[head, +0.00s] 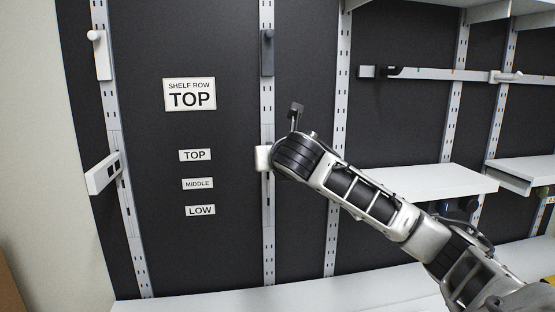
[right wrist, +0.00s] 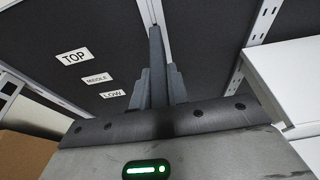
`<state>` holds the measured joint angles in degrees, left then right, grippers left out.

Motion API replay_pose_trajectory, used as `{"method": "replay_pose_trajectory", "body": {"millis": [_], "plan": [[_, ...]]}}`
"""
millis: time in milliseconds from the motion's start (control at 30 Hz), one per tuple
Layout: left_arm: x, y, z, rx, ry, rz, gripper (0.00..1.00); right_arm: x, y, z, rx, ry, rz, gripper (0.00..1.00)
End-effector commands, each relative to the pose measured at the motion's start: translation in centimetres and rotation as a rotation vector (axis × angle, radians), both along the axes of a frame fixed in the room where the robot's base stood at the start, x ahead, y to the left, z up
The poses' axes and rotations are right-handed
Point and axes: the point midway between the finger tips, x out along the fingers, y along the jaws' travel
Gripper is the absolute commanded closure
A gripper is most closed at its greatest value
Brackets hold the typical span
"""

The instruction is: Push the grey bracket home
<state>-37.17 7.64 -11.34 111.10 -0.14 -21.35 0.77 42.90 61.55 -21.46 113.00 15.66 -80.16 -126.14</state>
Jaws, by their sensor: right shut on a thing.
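In the right wrist view the grey bracket (right wrist: 156,55) is a long, narrow dark grey piece pointing away from me towards a slotted rail. My right gripper (right wrist: 159,78) is shut on it, with a stepped finger on each side. In the head view my right wrist stands in front of the second slotted rail (head: 268,220) and hides the fingers and the held bracket. Whether the bracket's far end touches the rail I cannot tell. My left gripper is not in view.
A grey piece with a knob (head: 267,52) is higher on the same rail. A white bracket (head: 103,174) sticks out of the left rail at about my wrist's height. A white shelf (head: 430,181) lies right, close behind my forearm.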

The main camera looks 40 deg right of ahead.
Motion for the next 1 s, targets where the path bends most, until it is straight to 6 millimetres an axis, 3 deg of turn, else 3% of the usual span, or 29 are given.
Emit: {"method": "replay_pose_trajectory", "body": {"millis": [400, 1000], "plan": [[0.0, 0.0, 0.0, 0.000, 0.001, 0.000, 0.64, 1.2, -0.7, 0.1, 0.000, -0.002, 0.000, 1.00], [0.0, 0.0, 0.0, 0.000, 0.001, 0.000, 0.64, 1.2, -0.8, 0.1, -0.002, -0.003, -0.001, 1.00]]}}
